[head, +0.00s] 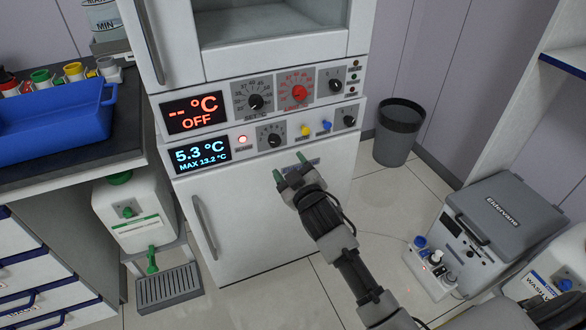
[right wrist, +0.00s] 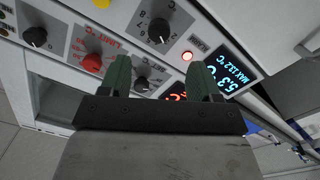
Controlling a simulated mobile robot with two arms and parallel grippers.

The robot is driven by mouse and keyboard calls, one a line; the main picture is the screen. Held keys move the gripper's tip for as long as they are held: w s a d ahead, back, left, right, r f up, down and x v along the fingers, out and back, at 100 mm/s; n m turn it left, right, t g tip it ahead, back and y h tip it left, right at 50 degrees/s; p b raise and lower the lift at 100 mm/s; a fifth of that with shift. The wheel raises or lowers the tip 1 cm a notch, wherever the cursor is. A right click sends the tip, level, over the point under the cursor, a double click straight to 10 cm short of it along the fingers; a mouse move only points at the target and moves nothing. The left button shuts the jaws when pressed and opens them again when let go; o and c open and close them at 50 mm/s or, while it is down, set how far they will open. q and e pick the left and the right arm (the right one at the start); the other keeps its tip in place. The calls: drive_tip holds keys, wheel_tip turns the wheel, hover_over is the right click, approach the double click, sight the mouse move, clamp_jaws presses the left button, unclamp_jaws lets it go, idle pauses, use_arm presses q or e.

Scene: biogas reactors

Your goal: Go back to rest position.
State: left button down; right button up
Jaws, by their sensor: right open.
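My right gripper (head: 290,171) is in front of the lower white cabinet door, just below the control panel, in the head view. Its two green fingers are apart with nothing between them. In the right wrist view the fingers (right wrist: 160,80) are spread in front of the panel with its knobs and displays. Whether the fingertips touch the cabinet cannot be told. My left gripper is not in view.
The cabinet (head: 262,222) has displays reading OFF and 5.3 °C. A blue tray (head: 60,125) is on the left bench, a white canister (head: 135,212) below it. A dark bin (head: 398,132) and a grey Eldervane box (head: 505,215) stand right. Floor between is partly clear.

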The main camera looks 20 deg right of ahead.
drive_tip(key=shift+s, duration=0.65)
drive_tip(key=shift+f, duration=0.1)
